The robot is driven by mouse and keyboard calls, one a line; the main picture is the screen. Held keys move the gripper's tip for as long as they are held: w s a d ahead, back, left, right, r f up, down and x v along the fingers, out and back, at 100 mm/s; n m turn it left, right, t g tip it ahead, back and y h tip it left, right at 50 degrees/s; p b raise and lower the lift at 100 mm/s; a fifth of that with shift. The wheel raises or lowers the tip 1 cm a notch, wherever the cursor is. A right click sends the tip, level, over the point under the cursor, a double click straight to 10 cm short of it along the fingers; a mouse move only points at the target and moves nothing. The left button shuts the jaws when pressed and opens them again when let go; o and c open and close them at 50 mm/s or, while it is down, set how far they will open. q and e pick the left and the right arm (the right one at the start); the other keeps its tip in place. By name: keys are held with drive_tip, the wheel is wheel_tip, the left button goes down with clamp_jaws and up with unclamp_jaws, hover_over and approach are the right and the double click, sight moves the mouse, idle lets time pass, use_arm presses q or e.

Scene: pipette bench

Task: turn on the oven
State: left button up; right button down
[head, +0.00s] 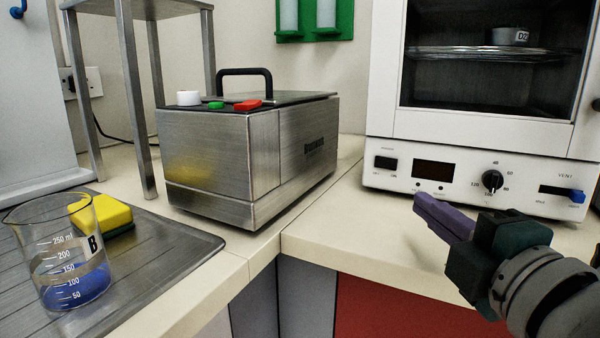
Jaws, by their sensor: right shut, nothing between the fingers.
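The white oven (480,155) stands at the right of the head view, with its dark window above a white control panel. The panel has a small black power switch (385,163) at its left, a dark blank display (432,169), a black dial (492,182) and a vent slider with a blue knob (577,196). My right gripper (418,203) comes in from the lower right. Its purple fingers are shut and empty, in front of and below the panel, pointing left. It appears apart from the panel. My left gripper is not in view.
A metal box (250,150) with a black handle and red and green buttons stands left of the oven. A beaker (62,255) with blue liquid and a yellow sponge (103,213) are on the tray (180,253) at the left. The counter strip before the oven is clear.

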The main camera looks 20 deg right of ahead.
drive_tip(key=b, duration=0.2)
approach(386, 164)
drive_tip(key=w+a, duration=0.2)
drive_tip(key=w, duration=0.1)
drive_tip(key=shift+a, duration=0.1)
drive_tip(key=w+d, duration=0.2)
drive_tip(key=shift+w+d, duration=0.1)
drive_tip(key=shift+d, duration=0.3)
drive_tip(key=shift+w+d, duration=0.2)
drive_tip(key=shift+d, duration=0.1)
